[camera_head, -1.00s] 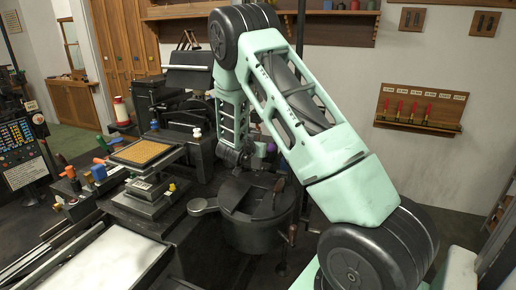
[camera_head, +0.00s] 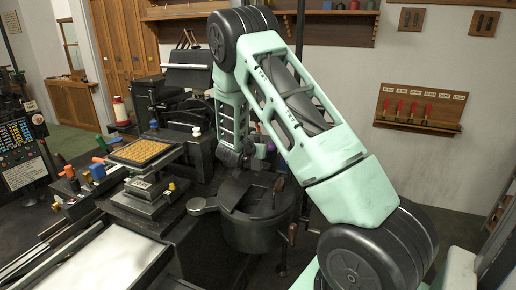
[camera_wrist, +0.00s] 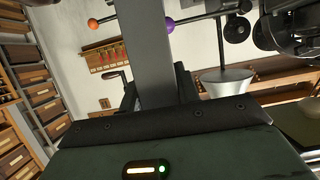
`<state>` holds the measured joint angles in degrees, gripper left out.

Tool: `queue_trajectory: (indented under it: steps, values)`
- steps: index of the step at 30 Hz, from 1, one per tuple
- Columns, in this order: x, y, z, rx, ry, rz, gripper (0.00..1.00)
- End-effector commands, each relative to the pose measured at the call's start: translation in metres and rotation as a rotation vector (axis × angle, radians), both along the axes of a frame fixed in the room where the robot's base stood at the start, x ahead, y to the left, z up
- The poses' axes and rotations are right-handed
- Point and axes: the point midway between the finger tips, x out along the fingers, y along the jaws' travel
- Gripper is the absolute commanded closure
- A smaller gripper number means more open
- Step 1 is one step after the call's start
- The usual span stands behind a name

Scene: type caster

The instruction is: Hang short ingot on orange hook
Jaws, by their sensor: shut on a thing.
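The short ingot, a flat grey bar (camera_wrist: 150,50), stands up from my gripper (camera_wrist: 157,92) in the wrist view. The dark fingers are shut on its lower part, and its upper end runs out of the picture. The orange hook (camera_wrist: 93,23) shows as an orange ball on a thin rod, left of the ingot and apart from it in the picture. A purple ball (camera_wrist: 170,27) sits at the ingot's right edge. In the head view my gripper (camera_head: 232,158) is small and dark behind the black pot; I cannot make out the ingot or the orange hook there.
A black lidded pot (camera_head: 258,210) stands below my arm. A press with an orange-brown plate (camera_head: 141,151) and a pale tray (camera_head: 105,262) are to the left. A wall rack with red-handled tools (camera_head: 414,109) is at right. A metal funnel-like cup (camera_wrist: 228,80) is right of the ingot.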

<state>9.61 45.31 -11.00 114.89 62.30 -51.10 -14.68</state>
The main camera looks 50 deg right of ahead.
Motion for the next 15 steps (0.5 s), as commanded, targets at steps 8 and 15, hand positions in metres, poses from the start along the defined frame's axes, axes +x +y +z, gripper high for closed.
queue_trajectory:
  steps: [8, 15]
  values:
    - [-0.006, -0.004, -0.007, 0.010, 0.016, -0.010, 1.00]
    - [-0.006, -0.005, 0.000, 0.009, 0.016, -0.011, 1.00]
